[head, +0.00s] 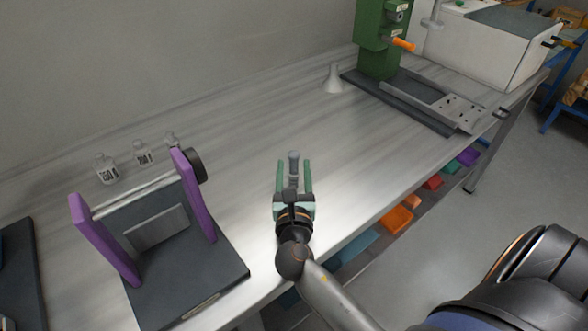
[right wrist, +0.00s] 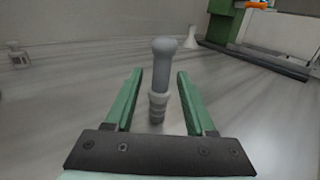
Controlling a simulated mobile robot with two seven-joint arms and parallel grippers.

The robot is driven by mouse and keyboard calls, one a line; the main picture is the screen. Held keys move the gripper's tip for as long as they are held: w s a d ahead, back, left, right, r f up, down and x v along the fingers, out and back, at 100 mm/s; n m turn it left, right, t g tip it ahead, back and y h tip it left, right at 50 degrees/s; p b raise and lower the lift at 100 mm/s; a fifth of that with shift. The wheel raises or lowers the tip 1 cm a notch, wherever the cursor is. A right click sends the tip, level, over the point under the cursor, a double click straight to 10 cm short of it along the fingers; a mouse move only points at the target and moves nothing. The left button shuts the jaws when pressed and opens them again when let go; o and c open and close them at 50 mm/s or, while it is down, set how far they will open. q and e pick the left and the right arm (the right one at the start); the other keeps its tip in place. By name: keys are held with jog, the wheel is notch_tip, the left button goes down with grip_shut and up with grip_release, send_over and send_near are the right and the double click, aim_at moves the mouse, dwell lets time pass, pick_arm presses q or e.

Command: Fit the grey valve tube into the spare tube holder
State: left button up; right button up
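The grey valve tube (head: 294,165) has a rounded top and a ribbed lower part. It shows between the fingers of my right gripper (head: 294,172). In the right wrist view the tube (right wrist: 162,68) stands roughly upright between the two green fingers of the gripper (right wrist: 158,90), with a gap on either side. The right gripper is open over the bench. I cannot tell what the tube's lower end rests on. Nothing in view is clearly identifiable as the spare tube holder. My left gripper is not in view.
A stand with purple side plates (head: 195,195) and a dark base is left on the bench (head: 235,165). Several small bottles (head: 107,168) are behind it. A white cone-shaped flask (head: 333,79) and green machine (head: 378,45) stand at the back. Coloured bins (head: 397,219) sit below the front edge.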

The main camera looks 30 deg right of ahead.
grip_shut()
jog(key=shift+r, duration=0.15)
dwell(0.6)
